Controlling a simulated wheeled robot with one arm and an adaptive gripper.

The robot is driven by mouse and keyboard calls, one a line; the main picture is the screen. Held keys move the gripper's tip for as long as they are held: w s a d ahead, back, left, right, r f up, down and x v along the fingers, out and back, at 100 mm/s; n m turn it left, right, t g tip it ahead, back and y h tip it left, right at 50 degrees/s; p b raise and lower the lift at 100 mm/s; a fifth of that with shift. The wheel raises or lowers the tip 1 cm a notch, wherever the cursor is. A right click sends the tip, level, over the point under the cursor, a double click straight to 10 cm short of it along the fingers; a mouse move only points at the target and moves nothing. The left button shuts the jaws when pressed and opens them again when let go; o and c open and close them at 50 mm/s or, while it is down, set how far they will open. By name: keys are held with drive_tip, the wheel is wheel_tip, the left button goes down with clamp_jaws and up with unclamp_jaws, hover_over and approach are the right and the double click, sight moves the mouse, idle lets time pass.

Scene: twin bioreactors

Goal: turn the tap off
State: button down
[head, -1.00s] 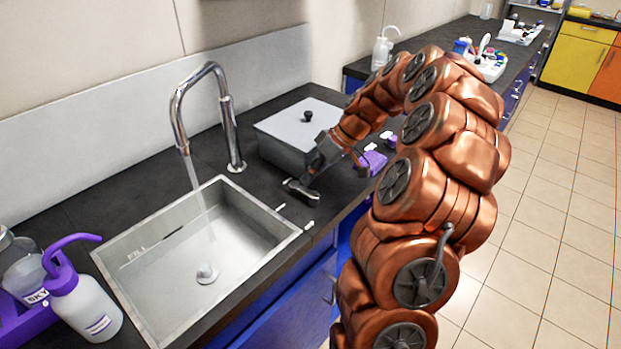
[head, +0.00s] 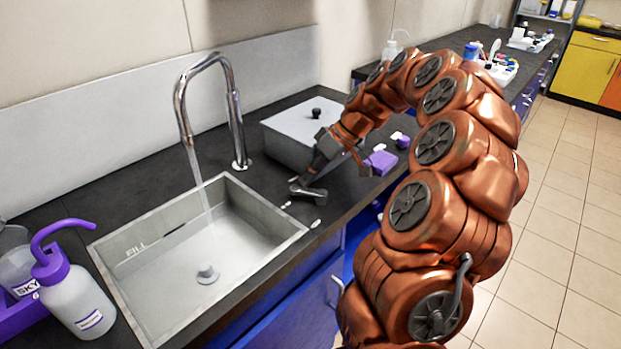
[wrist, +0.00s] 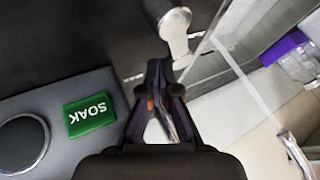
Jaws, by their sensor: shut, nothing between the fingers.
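The chrome tap (head: 236,125) arches over the grey sink (head: 268,213), and a thin stream of water (head: 204,195) runs from its spout into the basin. A small metal lever (head: 308,191) lies at the counter by the sink's right corner. My gripper (head: 303,179) is shut and empty, pointing down close beside the lever. In the wrist view its fingers (wrist: 167,75) lie just below the lever's rounded metal end (wrist: 175,20); I cannot tell whether they touch. The water and the spout (wrist: 296,152) also show there at the right.
A grey lidded basin (head: 285,150) marked SOAK (wrist: 90,116) stands right beside my gripper. A purple block (head: 380,162) lies to the right. A wash bottle (head: 82,305) stands at the sink's left. The tiled floor (head: 560,200) at right is clear.

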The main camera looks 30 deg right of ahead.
idle(0.5)
drive_tip(key=v, duration=1.2)
idle(0.3)
drive_tip(key=shift+a+r, duration=0.1)
drive_tip(key=shift+a, duration=0.05)
drive_tip(key=s+a+f+g+h, duration=0.15)
drive_tip(key=s+a, duration=0.25)
drive_tip(key=a, duration=0.7)
drive_tip(key=s+a+f+g+h, duration=0.15)
drive_tip(key=s+a, duration=0.25)
drive_tip(key=a, duration=0.7)
drive_tip(key=s+a+f+m+g+h, duration=0.1)
drive_tip(key=s+f, duration=0.4)
drive_tip(key=s, duration=0.5)
drive_tip(key=s+a+f+m+g+h, duration=0.1)
drive_tip(key=s+f, duration=0.4)
drive_tip(key=s, duration=0.5)
drive_tip(key=shift+s+a+f+m+g+h, duration=0.25)
drive_tip(key=shift+a+f+m+g+h, duration=0.15)
drive_tip(key=shift+m+h, duration=0.5)
